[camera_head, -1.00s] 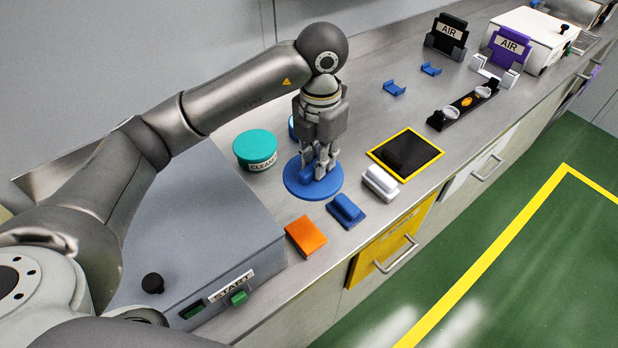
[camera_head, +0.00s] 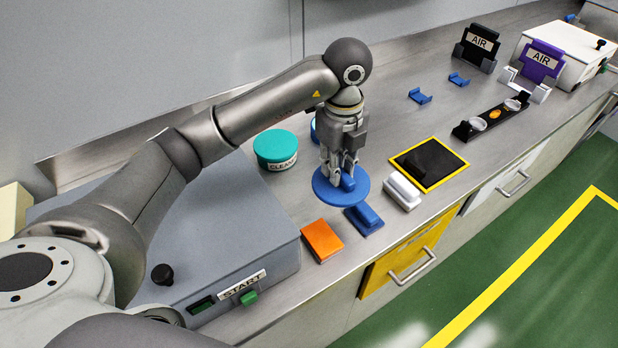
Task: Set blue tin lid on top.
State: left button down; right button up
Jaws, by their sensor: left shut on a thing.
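A round flat blue lid (camera_head: 325,195) with a raised blue grip shows at the middle of the worktop. My left gripper (camera_head: 344,176) points straight down over it and is shut on its grip. I cannot tell whether the lid rests on the worktop or is held just above it. A blue round thing (camera_head: 314,130), perhaps the blue tin, shows just behind my left gripper and is mostly hidden by it. My right gripper is not in view.
A teal-lidded tin (camera_head: 275,145) marked CLEAN stands left of my gripper. A yellow-edged black mat (camera_head: 452,178) lies to the right.

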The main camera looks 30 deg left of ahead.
pick_arm(q)
jog(key=a+f, duration=0.2)
jog(key=a, duration=0.1)
jog(key=w+a+f+p, duration=0.1)
jog(key=a+f, duration=0.1)
jog(key=a, duration=0.1)
jog(key=a+f+p, duration=0.1)
jog(key=a+f, duration=0.2)
jog(key=a, duration=0.1)
jog(key=shift+w, duration=0.35)
jog(key=shift+w+a+f, duration=0.1)
jog(key=shift+a+f, duration=0.2)
jog(key=shift+f, duration=0.15)
jog(key=f+p, duration=0.1)
jog(key=f, duration=0.2)
jog(key=shift+a+p, duration=0.3)
jog(key=shift+p, duration=0.05)
jog(key=shift+f, duration=0.35)
jog(key=shift+w, duration=0.1)
jog(key=shift+f, duration=0.1)
